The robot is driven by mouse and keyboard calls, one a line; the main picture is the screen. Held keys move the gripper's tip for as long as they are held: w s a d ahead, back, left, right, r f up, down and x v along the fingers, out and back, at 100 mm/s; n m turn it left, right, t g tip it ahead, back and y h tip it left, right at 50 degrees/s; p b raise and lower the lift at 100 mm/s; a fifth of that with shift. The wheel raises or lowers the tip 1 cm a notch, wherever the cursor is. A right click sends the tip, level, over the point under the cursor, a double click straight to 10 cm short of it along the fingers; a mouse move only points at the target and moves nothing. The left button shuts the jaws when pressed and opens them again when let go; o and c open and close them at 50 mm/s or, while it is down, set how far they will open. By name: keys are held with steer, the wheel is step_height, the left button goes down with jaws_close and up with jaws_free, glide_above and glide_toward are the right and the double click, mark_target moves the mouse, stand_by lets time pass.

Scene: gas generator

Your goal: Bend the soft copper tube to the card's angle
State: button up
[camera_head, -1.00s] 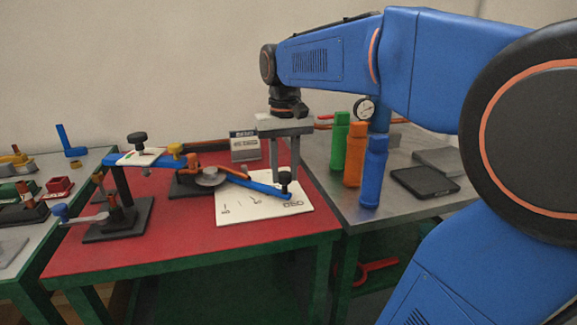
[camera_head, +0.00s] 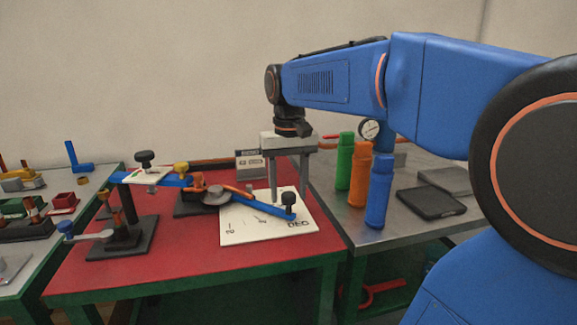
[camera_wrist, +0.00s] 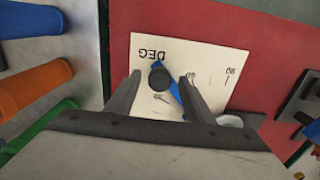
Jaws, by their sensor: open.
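My gripper (camera_head: 288,196) is open, its fingers pointing down over the white degree plate (camera_head: 240,233). The black knob (camera_head: 289,200) at the end of the blue bender lever (camera_head: 262,208) is close by the fingertips; in the wrist view the knob (camera_wrist: 159,77) lies between the open fingers (camera_wrist: 160,80). Whether a finger touches it, I cannot tell. The orange copper tube (camera_head: 232,189) runs past the grey round former (camera_head: 216,197) and along the lever. A small grey stand with a label (camera_head: 249,163) is at the back of the red table; its text is unreadable.
Green (camera_head: 345,160), orange (camera_head: 360,176) and blue (camera_head: 379,192) cylinders stand right of my gripper on the metal table, near a black tablet (camera_head: 431,203). A clamp post (camera_head: 125,227) stands at left. The front of the red table (camera_head: 210,262) is clear.

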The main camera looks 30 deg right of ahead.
step_height(320, 180, up, 17)
stand_by(0.5)
stand_by(0.4)
